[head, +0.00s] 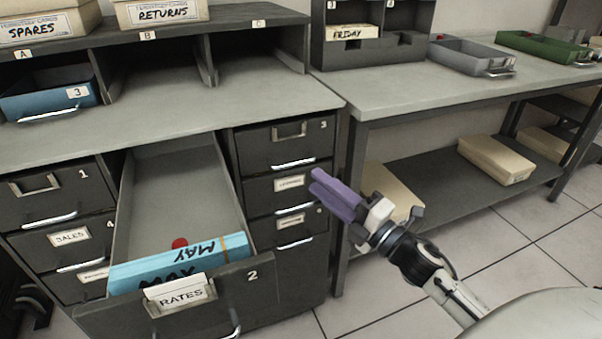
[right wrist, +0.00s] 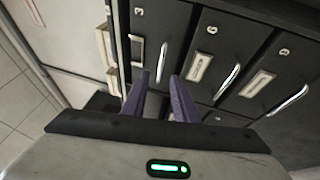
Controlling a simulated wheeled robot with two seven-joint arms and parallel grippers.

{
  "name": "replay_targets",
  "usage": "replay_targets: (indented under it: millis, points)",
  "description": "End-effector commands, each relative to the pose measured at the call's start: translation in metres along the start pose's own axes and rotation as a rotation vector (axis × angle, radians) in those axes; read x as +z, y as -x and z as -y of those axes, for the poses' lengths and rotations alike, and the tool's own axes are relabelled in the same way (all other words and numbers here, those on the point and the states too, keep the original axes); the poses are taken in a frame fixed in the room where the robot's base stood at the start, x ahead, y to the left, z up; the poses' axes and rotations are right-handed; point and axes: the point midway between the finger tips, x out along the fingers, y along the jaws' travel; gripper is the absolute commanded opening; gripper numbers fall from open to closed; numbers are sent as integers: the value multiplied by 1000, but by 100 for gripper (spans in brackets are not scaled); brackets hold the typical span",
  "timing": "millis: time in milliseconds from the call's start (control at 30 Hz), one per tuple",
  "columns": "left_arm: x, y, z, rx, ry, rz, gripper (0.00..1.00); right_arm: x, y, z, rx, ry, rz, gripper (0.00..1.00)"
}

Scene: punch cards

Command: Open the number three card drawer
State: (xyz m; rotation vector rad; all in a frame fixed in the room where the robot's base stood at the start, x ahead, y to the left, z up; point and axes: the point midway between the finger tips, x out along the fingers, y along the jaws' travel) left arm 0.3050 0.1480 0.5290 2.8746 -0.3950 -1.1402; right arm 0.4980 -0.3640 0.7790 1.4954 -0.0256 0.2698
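The number three card drawer (head: 262,148) is shut, top right in the dark cabinet, with an empty label frame and a chrome handle (head: 293,163). My right gripper (head: 317,182) is open and empty, its purple fingers just right of and below that handle in the head view. In the right wrist view the number three drawer (right wrist: 172,22) is ahead, and its handle (right wrist: 161,62) appears between the fingertips (right wrist: 160,76); I cannot tell the remaining distance. My left gripper is not in view.
The number two drawer (head: 258,293) stands pulled out at left, holding a blue MAY card pack (head: 190,258) and a red object (head: 180,243). A blue tray (head: 50,101), also marked 3, sits in cubby A. A grey table (head: 420,88) stands at right.

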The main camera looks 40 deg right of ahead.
Motion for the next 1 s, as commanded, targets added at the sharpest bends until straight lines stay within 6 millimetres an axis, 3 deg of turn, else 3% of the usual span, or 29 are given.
replay_targets:
  millis: [100,300,500,767,933,1000]
  points:
    - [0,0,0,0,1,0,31,0,-25,-1,3,1,-2,26]
    - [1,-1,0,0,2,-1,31,0,-56,0,1,-3,1,26]
    - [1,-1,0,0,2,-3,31,0,-68,1,-2,-5,1,26]
    - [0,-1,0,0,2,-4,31,0,-69,1,-2,-6,1,26]
    - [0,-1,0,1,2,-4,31,0,-69,1,-2,-6,1,0]
    - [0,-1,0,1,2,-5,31,0,-69,1,-2,-6,1,0]
